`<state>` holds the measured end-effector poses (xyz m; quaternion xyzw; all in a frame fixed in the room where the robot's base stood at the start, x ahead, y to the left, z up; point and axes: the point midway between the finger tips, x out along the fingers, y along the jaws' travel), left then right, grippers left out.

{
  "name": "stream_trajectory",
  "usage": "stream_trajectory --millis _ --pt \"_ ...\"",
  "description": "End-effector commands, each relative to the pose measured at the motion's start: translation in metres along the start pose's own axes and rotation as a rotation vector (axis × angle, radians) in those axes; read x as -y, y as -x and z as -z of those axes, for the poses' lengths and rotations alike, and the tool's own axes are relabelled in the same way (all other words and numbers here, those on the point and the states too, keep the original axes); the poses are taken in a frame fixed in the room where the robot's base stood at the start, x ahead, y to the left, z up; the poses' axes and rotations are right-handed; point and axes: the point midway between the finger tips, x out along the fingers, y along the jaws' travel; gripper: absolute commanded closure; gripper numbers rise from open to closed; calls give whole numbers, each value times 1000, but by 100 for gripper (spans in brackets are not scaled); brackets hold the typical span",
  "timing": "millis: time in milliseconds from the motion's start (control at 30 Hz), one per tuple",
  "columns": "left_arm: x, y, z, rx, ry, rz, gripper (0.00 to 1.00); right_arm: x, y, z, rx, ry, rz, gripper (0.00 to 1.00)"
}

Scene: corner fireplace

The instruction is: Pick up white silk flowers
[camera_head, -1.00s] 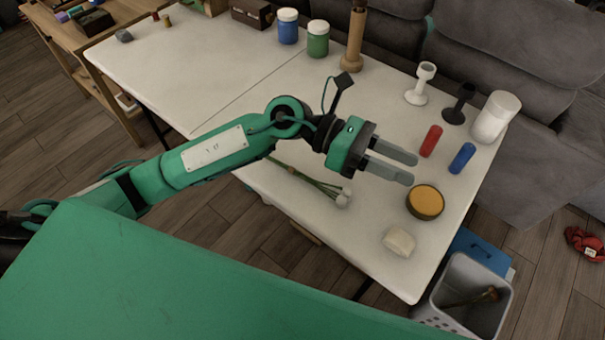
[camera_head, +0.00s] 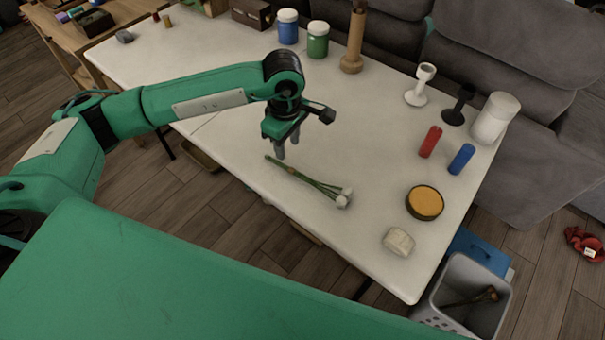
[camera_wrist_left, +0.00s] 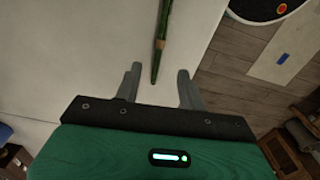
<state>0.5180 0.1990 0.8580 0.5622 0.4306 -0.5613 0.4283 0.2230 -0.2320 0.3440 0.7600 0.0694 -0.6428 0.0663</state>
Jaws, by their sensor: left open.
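The white silk flowers (camera_head: 317,186) lie on the white table (camera_head: 236,72) near its front edge. Their green stems are bundled at the left end, and the white heads are at the right end. My left gripper (camera_head: 287,152) points down just above and behind the stem end, open and empty. In the left wrist view, the green stem end (camera_wrist_left: 160,45) reaches in from the top, between and ahead of the open fingers (camera_wrist_left: 158,80). The flower heads are out of that view. My right gripper is not in view.
A yellow-topped round tin (camera_head: 425,203) and a pale block (camera_head: 398,241) lie right of the flowers. A grey basket (camera_head: 470,300) is on the floor at right.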

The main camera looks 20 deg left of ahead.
Motion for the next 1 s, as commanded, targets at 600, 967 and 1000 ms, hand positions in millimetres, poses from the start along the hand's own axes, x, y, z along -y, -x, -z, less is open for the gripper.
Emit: stream_trajectory --millis 600,967,1000 --pt "0 -70 -3 3 2 3 60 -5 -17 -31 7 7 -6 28" --pt "-1 -86 -3 3 0 -1 60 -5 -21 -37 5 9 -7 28" --pt "-1 -86 -3 3 0 -1 60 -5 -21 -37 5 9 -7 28"
